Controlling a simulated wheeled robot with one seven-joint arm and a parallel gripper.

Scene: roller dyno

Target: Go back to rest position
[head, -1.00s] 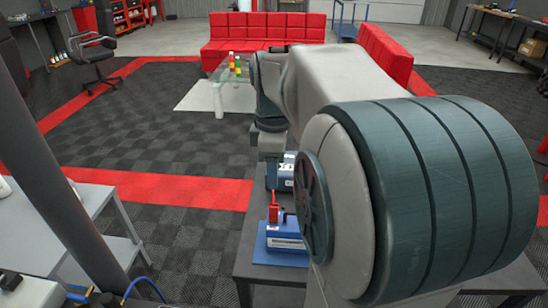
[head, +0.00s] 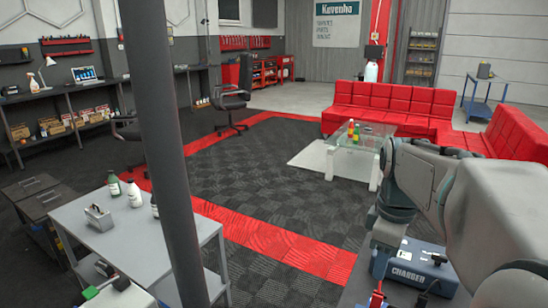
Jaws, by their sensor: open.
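My arm (head: 440,180) reaches in from the lower right of the head view, bends at an elbow and hangs down over a bench at the right. I cannot make out my gripper's fingers; the end of the arm is lost among its own links and the bench. A blue charger (head: 418,268) marked CHARGER sits on that bench, beside the hanging part of the arm. A small red part (head: 376,299) shows at the bottom edge, left of the charger.
A dark post (head: 168,150) stands close in front. A glass table (head: 350,148) and a red sofa (head: 390,105) stand farther back. The checkered floor (head: 270,175) between is clear.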

